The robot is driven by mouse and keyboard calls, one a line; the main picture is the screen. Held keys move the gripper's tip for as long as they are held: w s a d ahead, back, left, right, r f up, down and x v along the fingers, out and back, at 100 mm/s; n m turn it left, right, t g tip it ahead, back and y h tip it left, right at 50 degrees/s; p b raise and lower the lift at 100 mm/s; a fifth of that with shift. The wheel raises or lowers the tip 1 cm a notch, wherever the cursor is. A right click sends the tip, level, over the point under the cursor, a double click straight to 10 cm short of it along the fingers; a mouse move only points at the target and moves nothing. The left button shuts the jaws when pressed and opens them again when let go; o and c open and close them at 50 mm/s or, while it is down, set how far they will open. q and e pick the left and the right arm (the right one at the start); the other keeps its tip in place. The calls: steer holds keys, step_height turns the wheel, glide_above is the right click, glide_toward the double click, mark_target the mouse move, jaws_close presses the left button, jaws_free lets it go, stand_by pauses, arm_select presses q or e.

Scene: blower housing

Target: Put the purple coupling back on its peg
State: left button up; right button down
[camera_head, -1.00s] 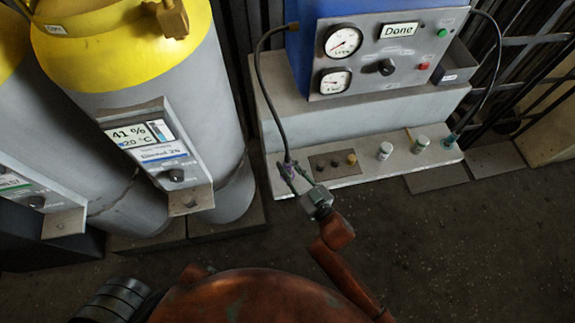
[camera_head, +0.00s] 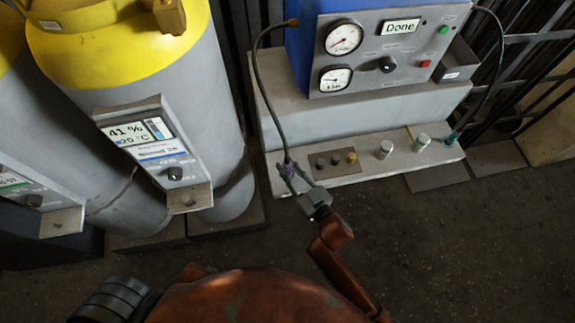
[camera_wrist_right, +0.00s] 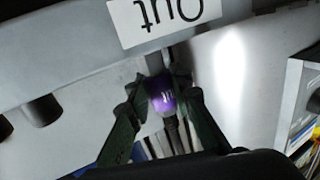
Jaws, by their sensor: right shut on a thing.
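The purple coupling (camera_head: 287,171) is on the lower end of a dark hose, at the left end of the grey ledge. My right gripper (camera_head: 293,177) is shut on it. In the right wrist view the coupling (camera_wrist_right: 162,97) sits between the two green-grey fingertips (camera_wrist_right: 163,88), with the hose running down from it. A grey part under the "Out" label (camera_wrist_right: 165,14) is just beyond the coupling; I cannot tell whether they touch. The coupling's peg is not clearly visible. My left gripper is not in view.
A brown plate (camera_head: 323,172) with small knobs lies right of the coupling on the ledge (camera_head: 372,169). White-green caps (camera_head: 422,141) stand farther right. The blue unit's gauge panel (camera_head: 361,70) reads "Done". Yellow-topped grey cylinders (camera_head: 185,90) stand left. Open floor lies in front.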

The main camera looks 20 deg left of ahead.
steer(key=shift+f, duration=0.4)
steer(key=c, duration=1.7)
jaws_free()
steer(key=shift+o, duration=0.2)
steer(key=shift+f, duration=0.1)
steer(key=shift+d, duration=0.1)
steer(key=v, duration=1.1)
steer(key=shift+s+d, duration=0.3)
